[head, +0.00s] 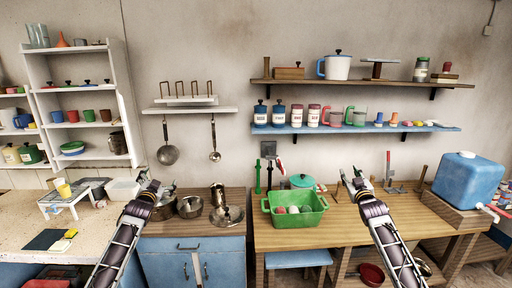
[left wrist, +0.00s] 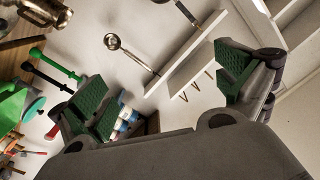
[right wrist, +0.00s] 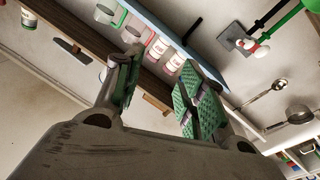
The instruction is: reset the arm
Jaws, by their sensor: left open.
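My left gripper (head: 159,185) is raised over the left counter, close to the metal pots in the head view. In the left wrist view its green-padded fingers (left wrist: 168,92) stand wide apart with nothing between them. My right gripper (head: 352,179) is raised over the wooden table, right of the green crate. In the right wrist view its green-padded fingers (right wrist: 160,92) stand apart, less widely, with nothing held between them. Both forearms come up from the bottom of the head view, apart from each other.
A green crate (head: 281,216) holding several items stands on the wooden table (head: 340,225) between my arms. Metal pots (head: 190,207) stand near my left gripper. A blue jug (head: 467,178) is at the right. Shelves (head: 350,128) and hanging ladles (head: 167,154) line the wall.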

